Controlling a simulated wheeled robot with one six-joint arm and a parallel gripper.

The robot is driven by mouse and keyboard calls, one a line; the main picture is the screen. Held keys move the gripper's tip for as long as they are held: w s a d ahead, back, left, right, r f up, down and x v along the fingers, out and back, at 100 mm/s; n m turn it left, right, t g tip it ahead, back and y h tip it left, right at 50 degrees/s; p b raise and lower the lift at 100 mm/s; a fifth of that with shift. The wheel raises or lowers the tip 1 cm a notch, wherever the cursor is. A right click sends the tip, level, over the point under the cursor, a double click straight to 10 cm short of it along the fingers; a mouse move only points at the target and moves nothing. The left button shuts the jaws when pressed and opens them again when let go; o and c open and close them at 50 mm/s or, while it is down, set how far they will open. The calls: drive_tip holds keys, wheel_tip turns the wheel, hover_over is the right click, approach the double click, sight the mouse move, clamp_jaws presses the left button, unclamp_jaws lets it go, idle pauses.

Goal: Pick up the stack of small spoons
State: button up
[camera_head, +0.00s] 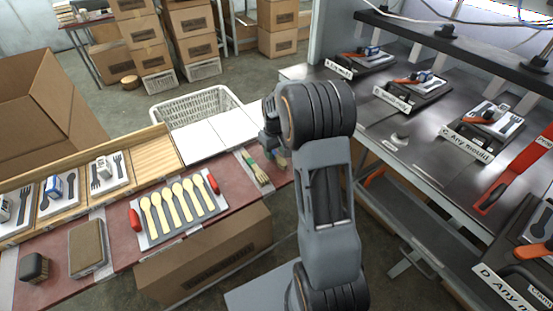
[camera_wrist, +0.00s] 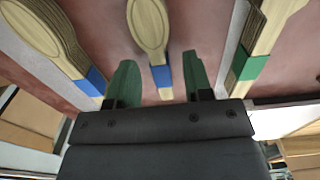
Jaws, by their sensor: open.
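In the wrist view a pale wooden spoon stack (camera_wrist: 148,28) with a blue band lies in the middle, narrower than its neighbours. How many spoons lie under the top one is hidden. My gripper (camera_wrist: 160,78) is open, with one green finger on each side of the handle near the blue band; no contact shows. A larger blue-banded stack (camera_wrist: 45,30) lies at left and a green-banded stack (camera_wrist: 265,30) at right. In the head view the spoons (camera_head: 255,167) are partly hidden by my arm, and my gripper's fingertips are hard to make out.
A grey tray (camera_head: 150,234) with several spoons and red handles lies on the red bench, left of the gripper. A brown block (camera_head: 87,247) and a dark brush-like item (camera_head: 34,266) are farther left. A white basket (camera_head: 195,104) stands behind. Dark mould tables stand at right.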

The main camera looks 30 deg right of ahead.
drive_tip(key=shift+f, duration=0.45)
drive_tip(key=shift+c, duration=0.4)
clamp_jaws()
